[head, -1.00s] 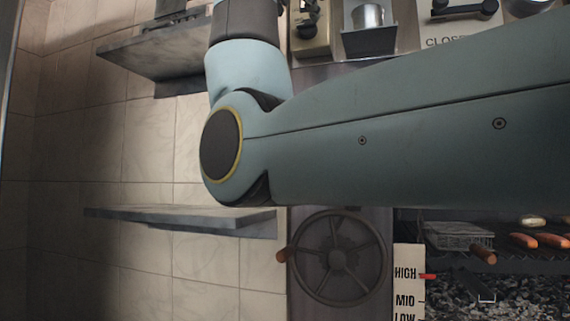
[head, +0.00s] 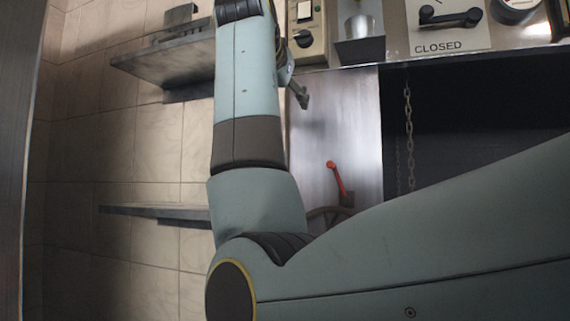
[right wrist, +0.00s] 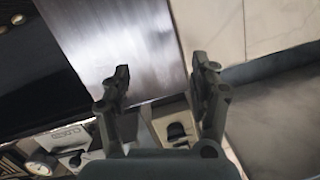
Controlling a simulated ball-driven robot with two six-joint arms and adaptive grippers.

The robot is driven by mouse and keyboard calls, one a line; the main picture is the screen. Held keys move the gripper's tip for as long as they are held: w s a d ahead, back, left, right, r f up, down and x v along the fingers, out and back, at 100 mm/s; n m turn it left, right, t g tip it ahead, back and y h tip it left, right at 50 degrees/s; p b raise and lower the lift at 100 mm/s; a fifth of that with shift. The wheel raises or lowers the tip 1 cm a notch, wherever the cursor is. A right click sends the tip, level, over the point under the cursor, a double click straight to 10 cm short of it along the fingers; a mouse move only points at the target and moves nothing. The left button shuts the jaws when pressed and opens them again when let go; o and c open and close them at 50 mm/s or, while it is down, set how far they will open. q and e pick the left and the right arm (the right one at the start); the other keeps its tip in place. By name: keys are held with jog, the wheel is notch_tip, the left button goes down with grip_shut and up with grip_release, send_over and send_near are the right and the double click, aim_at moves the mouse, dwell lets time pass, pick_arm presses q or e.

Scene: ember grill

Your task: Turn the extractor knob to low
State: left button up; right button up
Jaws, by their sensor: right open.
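The extractor knob appears to be the black knob (head: 303,38) on a beige panel (head: 319,45), below a white rocker switch, at the top of the head view. My right gripper (head: 299,93) is just below that panel, mostly hidden behind my own arm. In the right wrist view my right gripper (right wrist: 161,72) is open and empty. A dark knob (right wrist: 177,131) on the panel shows between its fingers, farther off and not touched. The knob's setting marks are too small to read. My left gripper is not in view.
A metal cup (head: 360,26) stands on a holder right of the panel. A lever plate reading CLOSED (head: 447,46) is farther right. A red handle (head: 336,178) and a hanging chain (head: 408,130) are lower. Two wall shelves (head: 165,62) are at the left.

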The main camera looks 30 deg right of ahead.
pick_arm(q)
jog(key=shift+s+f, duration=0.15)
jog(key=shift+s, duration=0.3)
pick_arm(e)
notch_tip(320, 180, down, 13)
jog(key=w+n+y, duration=0.1)
jog(key=n+y, duration=0.1)
jog(key=shift+w+d+n+g, duration=0.25)
jog(key=shift+w+n+g, duration=0.05)
jog(key=shift+w, duration=0.1)
jog(key=shift+f, duration=0.15)
